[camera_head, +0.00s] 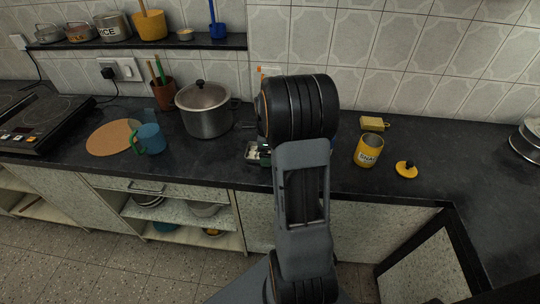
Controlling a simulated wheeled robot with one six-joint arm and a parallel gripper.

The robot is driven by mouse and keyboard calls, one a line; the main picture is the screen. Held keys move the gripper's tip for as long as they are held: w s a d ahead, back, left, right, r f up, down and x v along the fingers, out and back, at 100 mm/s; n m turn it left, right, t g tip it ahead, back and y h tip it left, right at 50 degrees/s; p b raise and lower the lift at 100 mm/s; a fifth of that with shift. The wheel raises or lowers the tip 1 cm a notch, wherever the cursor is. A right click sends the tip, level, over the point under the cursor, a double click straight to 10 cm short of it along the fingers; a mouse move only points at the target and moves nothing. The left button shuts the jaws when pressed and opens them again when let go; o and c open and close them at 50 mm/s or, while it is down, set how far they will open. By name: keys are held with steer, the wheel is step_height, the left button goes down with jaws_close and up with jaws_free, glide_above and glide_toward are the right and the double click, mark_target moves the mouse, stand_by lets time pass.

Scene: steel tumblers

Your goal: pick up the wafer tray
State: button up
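A small dark-edged tray-like object (251,155) with white, green and reddish bits lies on the counter, just left of my arm. It may be the wafer tray, but it is too small and too covered to be sure. My arm stands in front of it and hides its right part. My gripper is hidden behind the arm, so its fingers and anything between them cannot be seen.
A lidded steel pot (207,116) stands left of the arm, with a blue mug (151,139) and a round cork mat (108,138) beyond. A yellow canister (368,151), its lid (406,170) and a yellow block (373,124) stand right.

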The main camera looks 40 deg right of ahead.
steer(key=c, duration=0.6)
steer(key=shift+r, duration=0.1)
